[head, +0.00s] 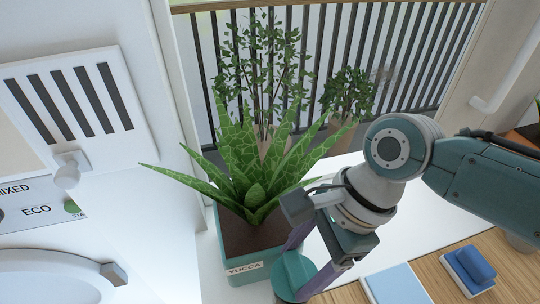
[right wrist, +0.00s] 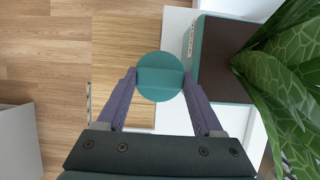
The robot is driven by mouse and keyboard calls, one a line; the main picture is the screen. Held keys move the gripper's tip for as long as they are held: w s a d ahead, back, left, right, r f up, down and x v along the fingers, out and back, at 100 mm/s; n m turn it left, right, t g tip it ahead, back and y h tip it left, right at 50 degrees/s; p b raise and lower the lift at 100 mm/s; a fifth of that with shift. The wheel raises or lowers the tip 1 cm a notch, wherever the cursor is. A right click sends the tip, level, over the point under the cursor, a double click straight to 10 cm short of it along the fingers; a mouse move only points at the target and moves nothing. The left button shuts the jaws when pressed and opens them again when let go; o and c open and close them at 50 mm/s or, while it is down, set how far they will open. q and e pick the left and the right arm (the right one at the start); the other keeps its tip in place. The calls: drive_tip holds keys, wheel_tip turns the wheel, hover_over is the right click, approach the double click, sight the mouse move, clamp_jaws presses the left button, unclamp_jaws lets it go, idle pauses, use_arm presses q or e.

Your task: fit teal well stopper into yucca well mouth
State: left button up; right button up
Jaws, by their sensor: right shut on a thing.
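The teal stopper (head: 292,272) is a round disc with a raised bar across its top. My right gripper (head: 297,266) is shut on it, with purple fingers on either side of the bar. In the right wrist view the stopper (right wrist: 160,68) sits between the fingertips (right wrist: 160,82), just left of the planter. The teal planter (head: 246,272), labelled YUCCA, holds dark soil and a spiky green plant (head: 250,170). I cannot make out the well mouth in either view. My left gripper is not in view.
A blue pad (head: 396,285) and a blue block on a white base (head: 470,268) lie at the lower right. A white appliance (head: 60,255) with a dial stands at the left. The railing (head: 400,50) and potted shrubs are behind. The plant's leaves spread close to my right gripper.

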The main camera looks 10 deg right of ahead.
drive_tip(key=shift+f, duration=0.5)
drive_tip(key=shift+r, duration=0.1)
idle(0.3)
idle(0.8)
drive_tip(key=shift+p, duration=0.4)
drive_tip(key=shift+p, duration=0.3)
drive_tip(key=shift+f+b, duration=0.4)
drive_tip(key=shift+f, duration=0.1)
idle(0.4)
